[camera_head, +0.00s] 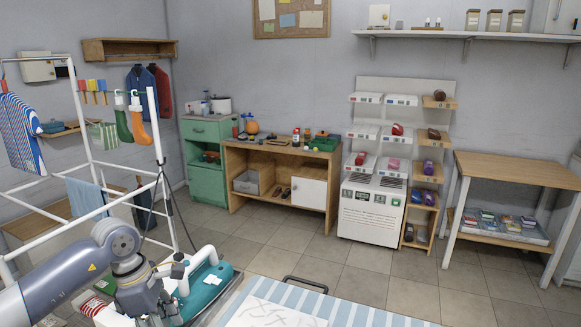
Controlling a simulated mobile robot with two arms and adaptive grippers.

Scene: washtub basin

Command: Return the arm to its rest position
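My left arm (65,275) reaches in from the lower left, with its wrist pointing down. My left gripper (155,317) is at the bottom edge, just left of the teal washtub basin (206,293). Its fingertips are cut off or hidden, so I cannot tell whether it is open or holds anything. A white pipe-like part (178,268) stands at the basin beside my wrist. My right arm and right gripper are not in view.
A white drying rack (160,150) stands at the left, with a blue towel (88,199) and Christmas stockings (138,122). A blue-striped surface (355,308) lies at the bottom middle. Shelves, a green cabinet (205,180) and a wooden table (510,168) line the back. The tiled floor between is clear.

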